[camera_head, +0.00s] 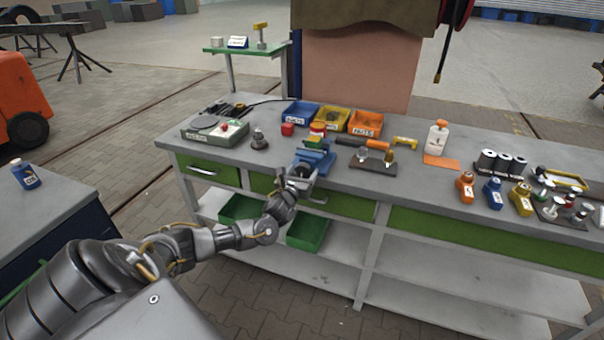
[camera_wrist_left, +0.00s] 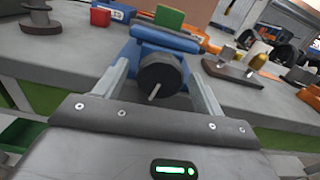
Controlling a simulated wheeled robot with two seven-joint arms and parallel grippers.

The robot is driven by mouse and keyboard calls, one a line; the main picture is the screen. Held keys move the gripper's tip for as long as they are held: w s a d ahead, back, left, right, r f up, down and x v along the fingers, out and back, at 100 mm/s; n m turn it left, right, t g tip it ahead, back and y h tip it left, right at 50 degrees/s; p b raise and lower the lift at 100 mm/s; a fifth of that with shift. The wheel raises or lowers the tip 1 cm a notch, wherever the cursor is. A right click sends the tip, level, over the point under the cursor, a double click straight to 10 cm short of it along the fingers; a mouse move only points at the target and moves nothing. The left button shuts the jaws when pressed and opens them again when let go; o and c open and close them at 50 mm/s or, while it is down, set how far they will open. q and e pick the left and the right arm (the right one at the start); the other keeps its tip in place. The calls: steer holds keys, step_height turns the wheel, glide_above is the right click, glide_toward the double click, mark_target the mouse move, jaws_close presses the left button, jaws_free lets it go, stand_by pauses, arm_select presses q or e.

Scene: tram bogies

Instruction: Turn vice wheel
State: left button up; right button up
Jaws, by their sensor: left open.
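The blue vice (camera_head: 313,156) stands at the front edge of the grey workbench, and its body also shows in the left wrist view (camera_wrist_left: 165,38). Its round black wheel (camera_wrist_left: 160,75) with a pale pin faces my left wrist camera. My left gripper (camera_head: 300,180) is at the front of the vice. In the left wrist view its two fingers (camera_wrist_left: 158,88) stand apart, one on each side of the wheel. I cannot tell whether they touch it. In the head view the gripper hides most of the wheel. My right gripper is in neither view.
The workbench (camera_head: 240,150) carries blue, yellow and orange bins (camera_head: 333,118) behind the vice. A dark spool-like part (camera_head: 259,140) is to the left. Green drawers (camera_head: 352,206) lie below the top.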

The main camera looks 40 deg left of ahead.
arm_select(q)
steer(key=shift+c, duration=0.4)
steer(key=c, duration=0.9)
steer(key=shift+n, duration=0.4)
